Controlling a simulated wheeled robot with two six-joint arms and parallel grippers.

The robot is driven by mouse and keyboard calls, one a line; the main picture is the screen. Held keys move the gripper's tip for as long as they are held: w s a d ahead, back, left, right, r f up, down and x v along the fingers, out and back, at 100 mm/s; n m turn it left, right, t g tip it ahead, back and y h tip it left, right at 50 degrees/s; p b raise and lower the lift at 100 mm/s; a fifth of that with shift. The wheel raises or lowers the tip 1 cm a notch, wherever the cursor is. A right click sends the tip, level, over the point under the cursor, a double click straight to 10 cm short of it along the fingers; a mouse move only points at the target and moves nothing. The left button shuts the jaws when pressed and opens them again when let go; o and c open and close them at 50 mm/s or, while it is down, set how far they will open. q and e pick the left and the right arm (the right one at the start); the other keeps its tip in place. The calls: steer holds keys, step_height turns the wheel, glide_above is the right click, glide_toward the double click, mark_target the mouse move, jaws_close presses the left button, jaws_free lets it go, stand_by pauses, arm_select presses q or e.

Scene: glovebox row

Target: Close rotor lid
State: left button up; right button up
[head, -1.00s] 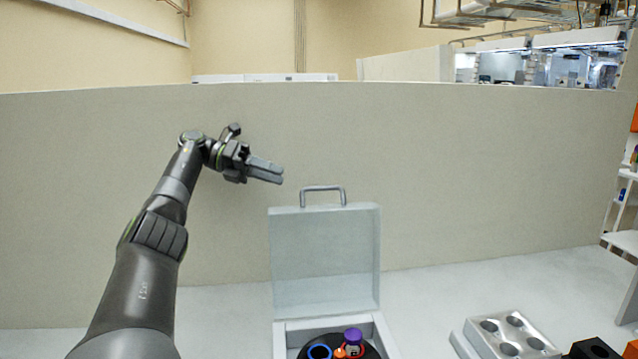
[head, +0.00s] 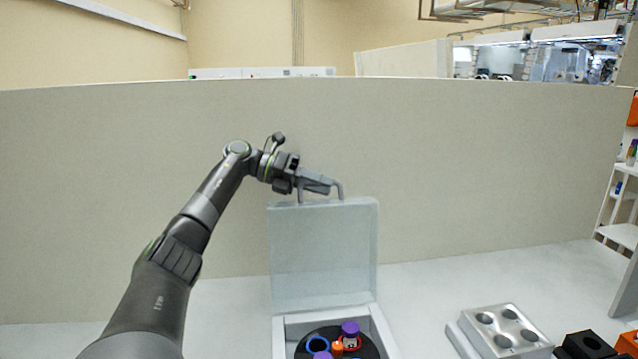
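The rotor lid (head: 323,258) is a pale, see-through panel standing upright at the back of a white box (head: 381,335). A grey handle (head: 341,190) sits on its top edge. Inside the box is a dark round rotor (head: 369,350) with purple, orange and blue-ringed items. My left gripper (head: 330,184) is at the handle, its fingers overlapping the handle in the head view. Whether the fingers are open or shut, or touch the handle, cannot be told. My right gripper is not in view.
A metal block with round holes (head: 505,333) stands on the white bench right of the box. A beige wall panel (head: 480,170) runs behind the bench.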

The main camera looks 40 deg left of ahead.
arm_select(q)
jaws_close()
stand_by(0.4)
